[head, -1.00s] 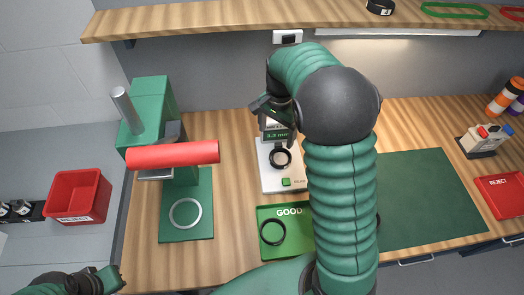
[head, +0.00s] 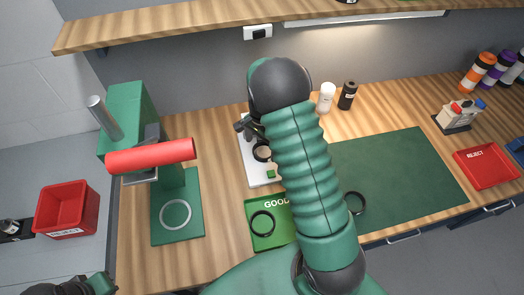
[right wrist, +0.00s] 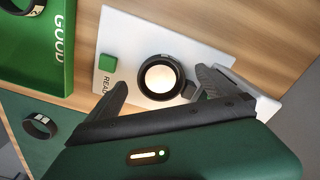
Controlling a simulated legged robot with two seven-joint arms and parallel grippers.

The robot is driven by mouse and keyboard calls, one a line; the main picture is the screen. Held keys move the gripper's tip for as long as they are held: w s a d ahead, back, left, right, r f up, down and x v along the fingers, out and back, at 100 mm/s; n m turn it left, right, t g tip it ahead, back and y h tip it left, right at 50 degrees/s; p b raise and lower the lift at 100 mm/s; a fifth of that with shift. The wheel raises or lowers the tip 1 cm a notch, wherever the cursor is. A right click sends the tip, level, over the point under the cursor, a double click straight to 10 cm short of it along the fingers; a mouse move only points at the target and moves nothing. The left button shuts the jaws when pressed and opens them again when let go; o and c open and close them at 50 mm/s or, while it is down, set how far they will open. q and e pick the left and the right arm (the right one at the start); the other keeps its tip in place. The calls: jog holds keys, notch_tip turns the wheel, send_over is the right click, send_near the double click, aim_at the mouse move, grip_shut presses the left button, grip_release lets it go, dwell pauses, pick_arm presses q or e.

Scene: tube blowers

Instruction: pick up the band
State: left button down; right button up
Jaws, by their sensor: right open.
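A black band (head: 255,154) sits on the white measuring device (head: 252,176); in the right wrist view the band (right wrist: 141,79) is a dark ring around a bright disc. My right gripper (head: 250,128) is beside it in the head view. In the right wrist view my right gripper (right wrist: 160,92) is open and empty, with its fingertips on either side of the band. I cannot tell whether they touch it. My right forearm hides part of the device. My left gripper (head: 92,286) shows only partly at the bottom left, its jaws unclear.
Another black band (head: 263,233) lies in the green GOOD tray (head: 255,245). A third band (head: 362,204) is on the green mat (head: 410,170). A green press (head: 125,110) with a red handle stands left. Red reject bins (head: 65,205) stand left and right (head: 488,167). A shelf (head: 200,28) overhangs the bench.

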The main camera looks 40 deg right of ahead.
aim_at(263, 151)
jog(key=f, duration=0.2)
jog(key=shift+d+f, duration=0.3)
jog(key=shift+f, duration=0.05)
jog(key=shift+d+f, duration=0.2)
jog(key=shift+a+r, duration=0.15)
jog(key=shift+a, duration=0.15)
jog(key=c, duration=0.8)
jog(key=shift+d, duration=0.1)
jog(key=c, duration=0.8)
jog(key=shift+r, duration=0.1)
